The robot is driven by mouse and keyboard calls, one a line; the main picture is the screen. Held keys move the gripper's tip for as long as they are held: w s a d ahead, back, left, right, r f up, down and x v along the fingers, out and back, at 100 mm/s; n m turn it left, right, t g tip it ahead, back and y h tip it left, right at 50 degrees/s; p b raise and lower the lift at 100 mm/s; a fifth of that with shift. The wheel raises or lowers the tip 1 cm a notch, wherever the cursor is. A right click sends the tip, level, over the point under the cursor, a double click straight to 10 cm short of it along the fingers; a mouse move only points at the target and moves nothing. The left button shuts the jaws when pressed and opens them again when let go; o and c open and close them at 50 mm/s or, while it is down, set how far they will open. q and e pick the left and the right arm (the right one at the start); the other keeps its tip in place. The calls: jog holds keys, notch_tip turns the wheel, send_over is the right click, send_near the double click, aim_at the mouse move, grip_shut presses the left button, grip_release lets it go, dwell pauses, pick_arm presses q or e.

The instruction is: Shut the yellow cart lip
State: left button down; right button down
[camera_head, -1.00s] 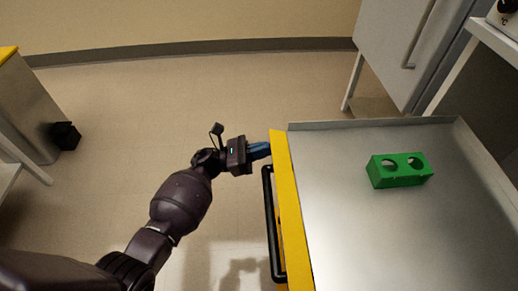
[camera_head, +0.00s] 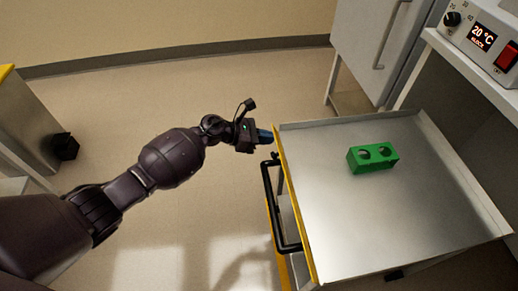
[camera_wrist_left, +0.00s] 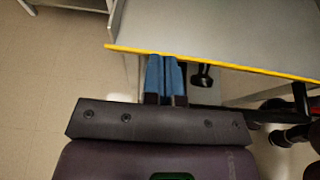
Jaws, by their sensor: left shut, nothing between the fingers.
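The yellow cart lip (camera_head: 296,212) runs along the left edge of the metal cart top (camera_head: 375,215). It shows as a narrow, nearly upright band in the head view and as a thin yellow line (camera_wrist_left: 215,64) in the left wrist view. My left gripper (camera_head: 266,136) is shut and empty, with blue fingers at the lip's far end. In the wrist view the fingertips (camera_wrist_left: 164,60) are right at the yellow edge; I cannot tell whether they touch it. My right gripper is not in view.
A green block with two holes (camera_head: 372,159) stands on the cart top. A black handle (camera_head: 271,215) sticks out below the lip. A grey cabinet (camera_head: 375,40) and a bench device with a temperature display (camera_head: 482,38) stand beyond.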

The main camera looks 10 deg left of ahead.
pick_arm(q)
jog(key=d+y+p, duration=0.1)
jog(key=r+g+y+p, duration=0.1)
jog(key=y, duration=0.1)
jog(key=shift+w+d+r+p, duration=0.25)
jog(key=shift+w+d+p, duration=0.1)
jog(key=shift+d+p, duration=0.05)
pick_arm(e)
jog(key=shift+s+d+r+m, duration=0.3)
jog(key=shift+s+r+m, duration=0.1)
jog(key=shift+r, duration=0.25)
pick_arm(q)
jog(key=shift+d, duration=0.1)
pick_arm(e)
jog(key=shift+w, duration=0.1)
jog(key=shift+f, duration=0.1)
